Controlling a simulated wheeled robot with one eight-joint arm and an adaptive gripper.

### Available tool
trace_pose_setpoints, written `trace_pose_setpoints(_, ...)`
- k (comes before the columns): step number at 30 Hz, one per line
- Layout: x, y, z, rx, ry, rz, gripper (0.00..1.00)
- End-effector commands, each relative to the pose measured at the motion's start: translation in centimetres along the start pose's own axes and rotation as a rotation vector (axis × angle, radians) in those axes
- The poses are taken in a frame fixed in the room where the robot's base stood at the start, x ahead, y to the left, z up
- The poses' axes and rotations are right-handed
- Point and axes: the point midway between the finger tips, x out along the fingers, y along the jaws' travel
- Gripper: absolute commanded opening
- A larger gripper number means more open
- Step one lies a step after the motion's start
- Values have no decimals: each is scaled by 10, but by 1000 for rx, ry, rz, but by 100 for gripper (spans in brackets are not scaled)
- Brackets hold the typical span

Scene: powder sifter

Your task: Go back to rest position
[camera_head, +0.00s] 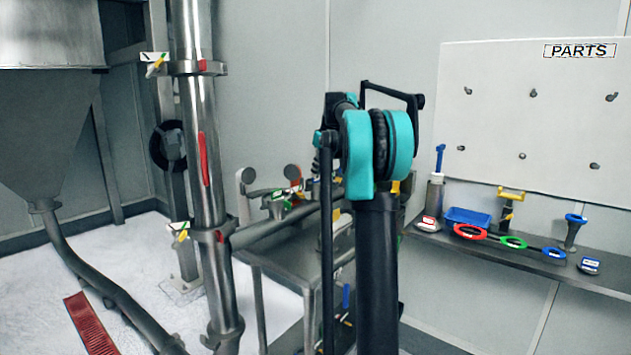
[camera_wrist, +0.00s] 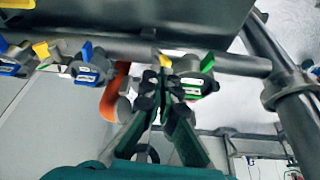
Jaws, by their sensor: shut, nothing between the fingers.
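My gripper (camera_wrist: 164,84) shows in the wrist view with its dark fingertips together and nothing between them. It points toward a horizontal metal pipe (camera_wrist: 225,63) carrying clamps with coloured levers. A clamp with a green lever (camera_wrist: 208,63) is just right of the fingertips in the picture. I cannot tell whether they touch. In the head view my teal and black arm stands upright in the middle and hides my gripper.
A vertical steel pipe (camera_head: 206,130) with red-marked clamps stands left of my arm. A metal table (camera_head: 275,262) is behind it. A steel hopper (camera_head: 45,130) is at far left. A shelf (camera_head: 610,283) with rings and tools runs right, under the PARTS board (camera_head: 560,120).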

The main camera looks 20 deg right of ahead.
Motion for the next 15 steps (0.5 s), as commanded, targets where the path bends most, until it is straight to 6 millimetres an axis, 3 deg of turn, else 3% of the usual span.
trace_pose_setpoints(5, 6, -20, 13, 25, -6, 9, 0)
trace_pose_setpoints(8, 23, -45, 38, 68, -13, 24, 0)
trace_pose_setpoints(15, 76, -129, 135, 203, -29, 74, 0)
